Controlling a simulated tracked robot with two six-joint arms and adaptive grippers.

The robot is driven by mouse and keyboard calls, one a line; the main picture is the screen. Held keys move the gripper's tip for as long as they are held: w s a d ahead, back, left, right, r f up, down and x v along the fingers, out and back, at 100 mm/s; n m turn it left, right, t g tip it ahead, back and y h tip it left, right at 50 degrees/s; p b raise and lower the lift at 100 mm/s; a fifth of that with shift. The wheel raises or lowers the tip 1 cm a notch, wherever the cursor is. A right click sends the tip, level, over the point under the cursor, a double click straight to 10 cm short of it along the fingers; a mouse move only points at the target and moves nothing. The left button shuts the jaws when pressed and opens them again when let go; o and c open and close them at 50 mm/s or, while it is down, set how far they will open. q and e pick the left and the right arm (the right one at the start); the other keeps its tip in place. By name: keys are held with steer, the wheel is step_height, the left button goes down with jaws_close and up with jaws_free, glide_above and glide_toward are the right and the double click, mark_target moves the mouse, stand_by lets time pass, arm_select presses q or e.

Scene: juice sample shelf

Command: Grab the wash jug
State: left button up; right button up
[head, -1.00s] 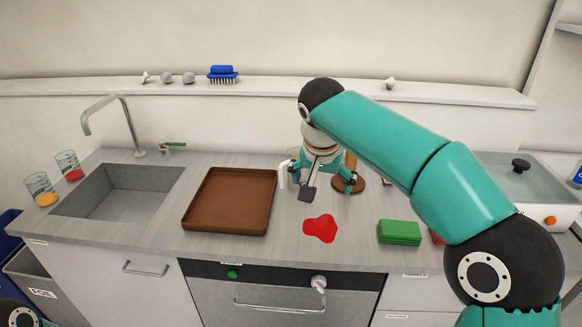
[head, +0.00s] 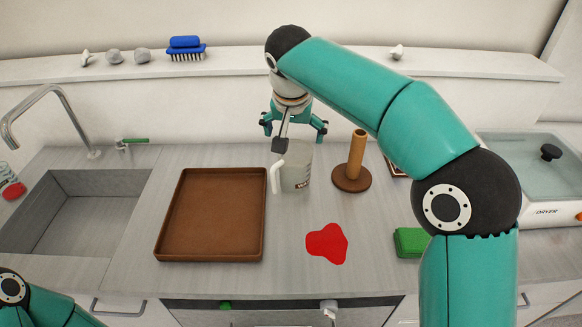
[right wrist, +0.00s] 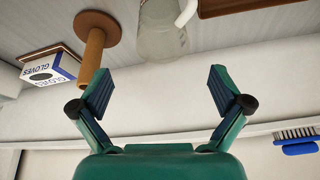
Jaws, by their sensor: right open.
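The wash jug (head: 297,172) is a translucent grey vessel with a white handle on its left side. It stands upright on the counter, between the brown tray and the wooden post. In the right wrist view the jug (right wrist: 163,38) shows at the top, beyond the fingertips and cut off by the edge. My right gripper (head: 294,130) is open and empty, above and behind the jug in the head view. The right wrist view shows its fingers (right wrist: 160,88) spread wide with nothing between them. My left gripper is out of view.
A brown tray (head: 160,215) lies left of the jug, and a wooden post on a round base (head: 356,165) stands close on its right. A red spill (head: 327,244) and a green sponge (head: 410,242) are nearer the front. A sink (head: 80,215) is at left.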

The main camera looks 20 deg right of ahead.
mark_target(295, 156)
steer(key=x, duration=1)
steer(key=p+x, duration=0.1)
steer(key=x, duration=0.1)
steer(key=p+x, duration=0.1)
steer(key=x, duration=0.1)
steer(key=shift+w+f, duration=0.1)
steer(key=shift+w, duration=0.3)
steer(key=shift+w+f, duration=0.15)
steer(key=shift+f, duration=0.3)
steer(key=c, duration=1.3)
steer(key=shift+o, duration=0.2)
steer(key=shift+r, duration=0.1)
